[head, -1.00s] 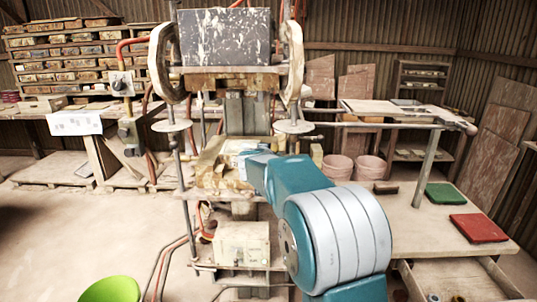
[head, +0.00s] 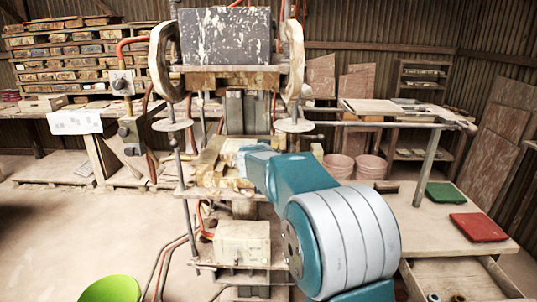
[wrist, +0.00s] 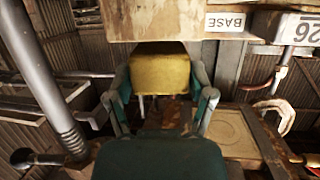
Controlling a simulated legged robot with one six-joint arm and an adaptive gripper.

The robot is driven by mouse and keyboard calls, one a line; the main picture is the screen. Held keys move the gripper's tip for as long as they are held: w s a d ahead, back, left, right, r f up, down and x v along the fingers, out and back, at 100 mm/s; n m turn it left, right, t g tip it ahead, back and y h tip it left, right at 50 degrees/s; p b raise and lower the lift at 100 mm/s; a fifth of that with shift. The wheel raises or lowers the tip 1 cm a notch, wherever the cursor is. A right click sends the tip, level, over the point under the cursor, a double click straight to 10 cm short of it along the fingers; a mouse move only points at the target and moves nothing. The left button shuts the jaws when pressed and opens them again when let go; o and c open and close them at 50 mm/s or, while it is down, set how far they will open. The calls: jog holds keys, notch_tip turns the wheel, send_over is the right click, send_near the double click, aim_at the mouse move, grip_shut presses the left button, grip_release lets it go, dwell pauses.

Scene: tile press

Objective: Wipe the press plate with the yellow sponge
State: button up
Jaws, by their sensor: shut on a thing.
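My gripper (wrist: 161,98) is shut on the yellow sponge (wrist: 160,74), with one finger on each side of it in the wrist view. The sponge is below the edge of a tan block marked BASE (wrist: 150,22). A pale press plate with a round-edged recess (wrist: 236,132) lies to the right of the gripper in the wrist view. Whether the sponge touches a plate surface cannot be told. In the head view the press bed (head: 212,160) is partly behind my teal arm, which hides the gripper and sponge.
The press's dark upper block (head: 226,36) and curved side arms stand above the bed. A metal post (wrist: 50,80) is close on the left in the wrist view. A side table at right holds a green tile (head: 442,194) and a red tile (head: 479,227).

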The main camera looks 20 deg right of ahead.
jog(key=shift+r, duration=1.05)
jog(key=s+a, duration=0.3)
jog(key=s, duration=0.5)
jog(key=s+a, duration=0.3)
jog(key=s, duration=0.4)
jog(key=shift+s+a, duration=0.3)
jog(key=shift+s, duration=0.05)
